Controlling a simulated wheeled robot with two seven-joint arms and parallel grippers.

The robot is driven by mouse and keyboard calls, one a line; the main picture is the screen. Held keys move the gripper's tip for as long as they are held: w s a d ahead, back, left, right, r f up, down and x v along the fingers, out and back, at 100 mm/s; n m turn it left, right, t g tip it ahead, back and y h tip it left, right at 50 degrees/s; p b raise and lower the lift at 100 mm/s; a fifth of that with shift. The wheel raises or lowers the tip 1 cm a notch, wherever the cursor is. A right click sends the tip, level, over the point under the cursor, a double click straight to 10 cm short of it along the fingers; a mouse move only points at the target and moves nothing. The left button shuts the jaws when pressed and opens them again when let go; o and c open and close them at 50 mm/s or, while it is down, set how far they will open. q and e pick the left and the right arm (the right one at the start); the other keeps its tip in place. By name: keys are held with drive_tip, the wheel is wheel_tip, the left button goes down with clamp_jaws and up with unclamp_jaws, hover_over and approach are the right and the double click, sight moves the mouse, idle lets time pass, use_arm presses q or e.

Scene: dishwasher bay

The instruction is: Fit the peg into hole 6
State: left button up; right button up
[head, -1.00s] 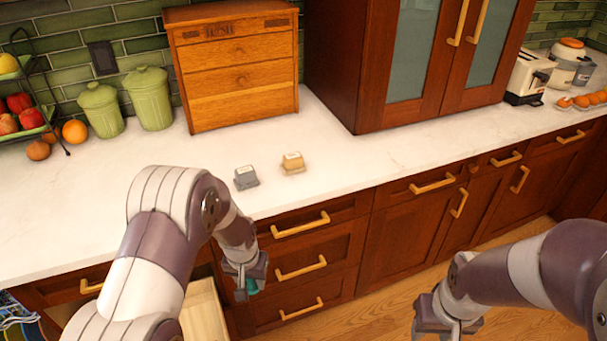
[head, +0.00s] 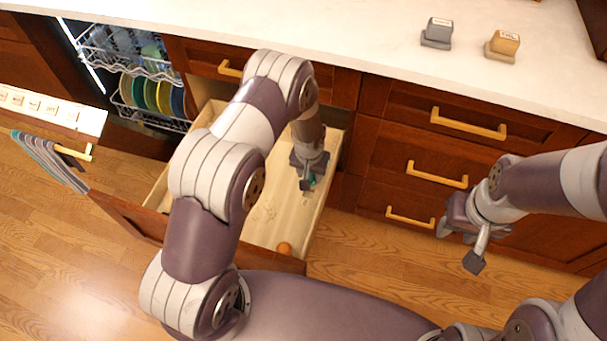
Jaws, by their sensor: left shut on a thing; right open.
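My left gripper (head: 308,183) hangs over the open wooden drawer and is shut on a small teal thing (head: 313,180), which may be the peg. The fingers and wrist hide most of it, so its shape is unclear. A white strip with several small marked squares (head: 50,108) lies at the far left, on top of the lowered dishwasher door. Its markings are too small to read, and I cannot pick out hole 6. My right gripper (head: 467,238) is open and empty in front of the closed drawers at the right.
The open drawer (head: 328,190) juts out, with an orange round thing (head: 285,248) inside. The dishwasher rack (head: 150,97) holds several plates. A striped towel (head: 48,158) hangs on the door handle. A grey block (head: 437,33) and a tan block (head: 502,44) stand on the counter.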

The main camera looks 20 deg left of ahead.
use_arm(q)
drive_tip(key=shift+w+a+r, duration=0.1)
drive_tip(key=shift+a+r, duration=0.05)
drive_tip(key=shift+a, duration=0.1)
drive_tip(key=shift+f+b, duration=0.45)
drive_tip(key=shift+b, duration=0.05)
wheel_tip(320, 180, down, 4)
drive_tip(key=b, duration=0.3)
drive_tip(key=shift+d+f+b, duration=0.1)
drive_tip(key=shift+f+b, duration=0.25)
drive_tip(key=shift+f, duration=0.1)
drive_tip(key=shift+f, duration=0.15)
idle(0.5)
drive_tip(key=shift+f+b, duration=0.8)
drive_tip(key=shift+f, duration=0.3)
idle(1.1)
